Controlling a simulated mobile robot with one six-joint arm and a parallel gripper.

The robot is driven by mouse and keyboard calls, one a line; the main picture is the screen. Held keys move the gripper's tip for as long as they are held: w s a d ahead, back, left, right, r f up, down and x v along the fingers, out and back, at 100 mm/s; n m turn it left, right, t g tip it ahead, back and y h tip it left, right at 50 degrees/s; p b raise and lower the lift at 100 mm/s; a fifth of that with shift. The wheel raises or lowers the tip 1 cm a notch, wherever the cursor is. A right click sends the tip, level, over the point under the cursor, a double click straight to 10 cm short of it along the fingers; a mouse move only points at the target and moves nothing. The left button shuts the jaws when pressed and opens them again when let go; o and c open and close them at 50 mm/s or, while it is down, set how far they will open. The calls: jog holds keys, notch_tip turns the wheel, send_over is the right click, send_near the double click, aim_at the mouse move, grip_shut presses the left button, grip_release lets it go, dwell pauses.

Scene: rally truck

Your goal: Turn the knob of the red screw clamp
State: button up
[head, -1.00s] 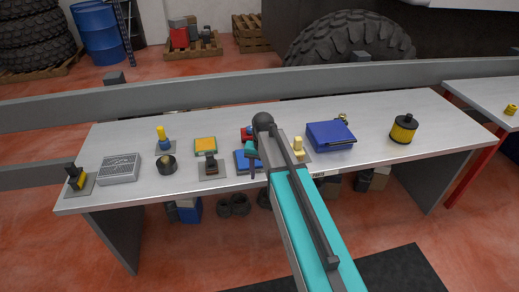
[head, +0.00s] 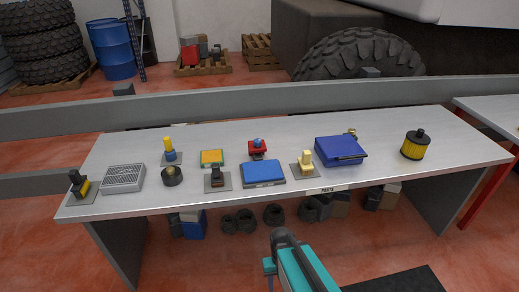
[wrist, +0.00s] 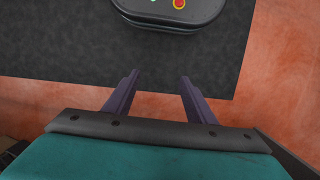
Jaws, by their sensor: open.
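The red screw clamp (head: 257,151) sits on the grey workbench, behind the blue flat box (head: 263,173). Its blue knob (head: 258,142) is on top and faces up. My gripper (wrist: 157,80) is open and empty in the wrist view, pointing down over the dark floor mat. In the head view my arm is low, in front of the bench and well apart from the clamp. The fingers cannot be made out clearly there. The clamp is not in the wrist view.
The workbench (head: 400,180) also holds a blue case (head: 340,150), a yellow-black filter (head: 415,145), a yellow block piece (head: 306,163) and a black-handled piece (head: 215,178). Other small parts stand at the left. A grey rail (head: 220,108) runs behind the bench.

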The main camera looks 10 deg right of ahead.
jog(key=s+f+g+b, duration=0.3)
jog(key=s+f+b, duration=0.2)
jog(key=s+f, duration=0.9)
jog(key=shift+s, duration=1.1)
jog(key=c, duration=0.5)
jog(key=shift+a, duration=0.1)
